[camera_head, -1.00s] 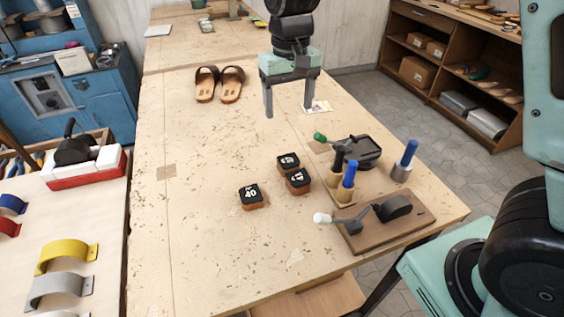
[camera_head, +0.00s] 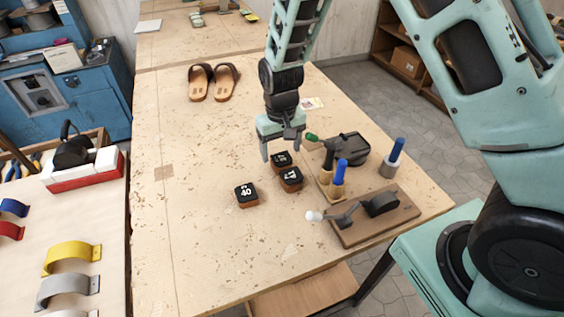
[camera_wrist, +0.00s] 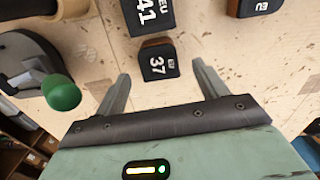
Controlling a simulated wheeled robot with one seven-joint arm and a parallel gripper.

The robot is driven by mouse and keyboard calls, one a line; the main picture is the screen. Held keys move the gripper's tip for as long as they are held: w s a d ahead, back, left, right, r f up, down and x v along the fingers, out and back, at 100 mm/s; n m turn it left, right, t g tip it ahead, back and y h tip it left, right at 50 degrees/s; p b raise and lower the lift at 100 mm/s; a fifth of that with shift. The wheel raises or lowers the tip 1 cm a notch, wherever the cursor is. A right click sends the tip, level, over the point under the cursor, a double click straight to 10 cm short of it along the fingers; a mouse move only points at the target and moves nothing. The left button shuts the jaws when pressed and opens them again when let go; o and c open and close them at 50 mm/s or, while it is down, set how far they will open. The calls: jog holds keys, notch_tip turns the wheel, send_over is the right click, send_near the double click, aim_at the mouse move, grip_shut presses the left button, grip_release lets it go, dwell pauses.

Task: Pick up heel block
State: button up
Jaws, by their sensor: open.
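Three small heel blocks with black tops, white numbers and brown sides stand on the bench. The block marked 37 (camera_head: 281,157) is the farthest back, and it also shows in the wrist view (camera_wrist: 158,62). The block marked 41 (camera_head: 291,178) is close in front of it, and the block marked 40 (camera_head: 246,194) stands apart to the left. My gripper (camera_head: 282,151) is open and empty, pointing down over block 37. In the wrist view its fingertips (camera_wrist: 161,71) lie either side of block 37, apart from it. I cannot tell the exact height gap.
Blue-handled tools (camera_head: 338,178) and a dark tool on a wooden board (camera_head: 385,228) stand right of the blocks. A green-handled tool (camera_wrist: 62,94) is left of my fingers in the wrist view. Sandals (camera_head: 213,82) lie farther back. The bench (camera_head: 195,245) is clear at front left.

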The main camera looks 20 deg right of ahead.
aim_at(281, 156)
jog(key=shift+w+f+p, duration=0.1)
jog(key=shift+f+p, duration=0.6)
jog(key=shift+f, duration=1.3)
jog(key=c, duration=1.1)
jog(key=shift+r, duration=0.2)
